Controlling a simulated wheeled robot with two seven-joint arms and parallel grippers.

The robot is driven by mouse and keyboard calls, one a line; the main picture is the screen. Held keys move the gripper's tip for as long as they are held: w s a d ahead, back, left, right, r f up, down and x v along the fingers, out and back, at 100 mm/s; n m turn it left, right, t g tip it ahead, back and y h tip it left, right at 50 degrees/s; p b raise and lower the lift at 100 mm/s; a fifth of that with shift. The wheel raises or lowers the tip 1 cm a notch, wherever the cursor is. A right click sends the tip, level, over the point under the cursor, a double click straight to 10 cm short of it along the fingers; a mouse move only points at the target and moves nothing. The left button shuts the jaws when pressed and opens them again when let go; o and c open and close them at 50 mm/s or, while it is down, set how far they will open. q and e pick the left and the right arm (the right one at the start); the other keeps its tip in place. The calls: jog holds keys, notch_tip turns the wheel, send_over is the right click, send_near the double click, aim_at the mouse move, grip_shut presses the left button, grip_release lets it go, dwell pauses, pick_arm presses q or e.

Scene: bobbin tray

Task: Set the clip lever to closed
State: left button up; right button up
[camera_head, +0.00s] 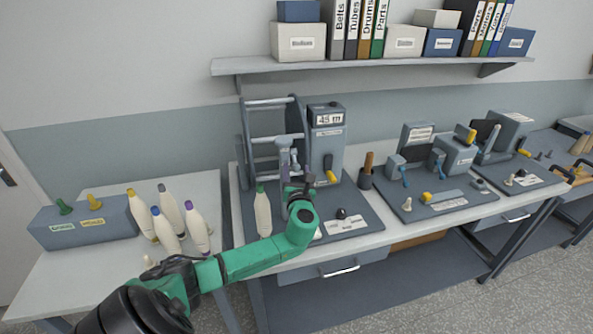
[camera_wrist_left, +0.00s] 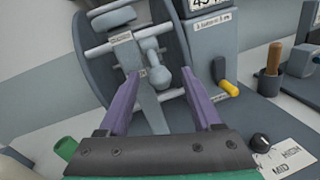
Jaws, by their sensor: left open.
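The reel frame (camera_head: 245,150) with grey discs and crossbars stands on the middle bench. In the left wrist view, a grey clip with small labels (camera_wrist_left: 124,60) sits on its bars, and a grey lever with a rounded end (camera_wrist_left: 160,78) hangs from it; I take this as the clip lever. I cannot read its labels. My left gripper (camera_head: 296,178) is in front of the clip. In the left wrist view its purple fingers (camera_wrist_left: 160,74) are open, one on each side of the lever's rounded end, with gaps visible. My right gripper is not in view.
A grey counter box (camera_head: 326,140) with a yellow handle (camera_head: 331,177) stands right of the reel. A green-tipped bobbin (camera_head: 262,212) stands left of my gripper. A black knob (camera_wrist_left: 260,142) sits lower right. Several bobbins (camera_head: 168,230) stand on the left table.

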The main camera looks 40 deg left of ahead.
pick_arm(q)
grip_shut()
jog(key=shift+d, duration=0.1)
jog(key=shift+s+d+r+n+g+h, duration=0.1)
jog(key=shift+d+r+n+g+h, duration=0.05)
jog(key=shift+r+g+h, duration=0.4)
jog(key=shift+s+d+r+n+g+h, duration=0.15)
jog(key=shift+r+g+h, duration=0.15)
jog(key=shift+g+h, duration=0.25)
notch_tip(320, 180, up, 6)
jog(key=r+n+g+h, duration=0.1)
jog(key=g+h, duration=0.7)
jog(key=h, duration=0.2)
send_over(295, 165)
jog(key=shift+f, duration=0.25)
jog(key=shift+w, duration=0.1)
